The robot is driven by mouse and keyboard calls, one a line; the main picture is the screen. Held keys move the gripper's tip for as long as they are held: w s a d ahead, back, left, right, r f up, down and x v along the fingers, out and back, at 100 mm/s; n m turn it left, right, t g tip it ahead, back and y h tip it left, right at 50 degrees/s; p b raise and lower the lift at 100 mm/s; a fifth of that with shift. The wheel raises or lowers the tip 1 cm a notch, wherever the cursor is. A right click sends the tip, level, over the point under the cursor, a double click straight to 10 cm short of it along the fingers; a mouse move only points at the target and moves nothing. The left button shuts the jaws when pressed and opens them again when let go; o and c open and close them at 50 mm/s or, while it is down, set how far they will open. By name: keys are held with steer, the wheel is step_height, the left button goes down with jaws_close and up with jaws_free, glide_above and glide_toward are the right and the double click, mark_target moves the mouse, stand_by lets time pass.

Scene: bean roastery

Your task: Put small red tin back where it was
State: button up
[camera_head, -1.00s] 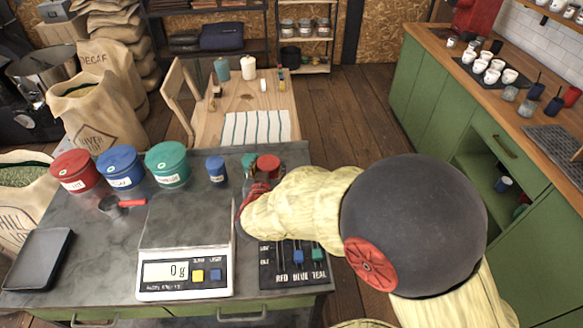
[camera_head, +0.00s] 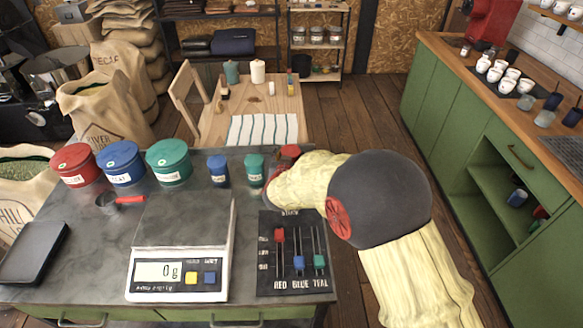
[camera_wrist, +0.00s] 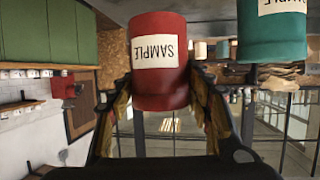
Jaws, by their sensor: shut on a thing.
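The small red tin (camera_head: 289,151) is at the back right corner of the grey bench, right of the small teal tin (camera_head: 254,170) and small blue tin (camera_head: 218,170). In the wrist view, which is upside down, the red tin (camera_wrist: 160,88) shows its SAMPLE label between both fingers. My gripper (camera_wrist: 160,95) is shut on it. In the head view my arm hides the tin's lower part, so I cannot tell whether it touches the bench. The teal tin (camera_wrist: 272,32) stands beside it, apart, in the wrist view.
Large red (camera_head: 76,166), blue (camera_head: 121,164) and teal (camera_head: 169,163) tins stand at the back left. A wooden table (camera_head: 258,106) stands behind the bench.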

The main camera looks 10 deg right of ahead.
steer(key=shift+w+d+f, duration=0.15)
steer(key=shift+w+f, duration=0.15)
steer(key=shift+w, duration=0.05)
steer(key=shift+w+d+f+b, duration=0.15)
steer(key=shift+f+b, duration=0.4)
steer(key=shift+f, duration=0.4)
steer(key=shift+w+f+b, duration=0.1)
steer(key=shift+f+b, duration=0.45)
steer(key=shift+f, duration=0.35)
steer(key=shift+f, duration=0.15)
steer(key=o, duration=1.3)
steer(key=shift+o, duration=0.5)
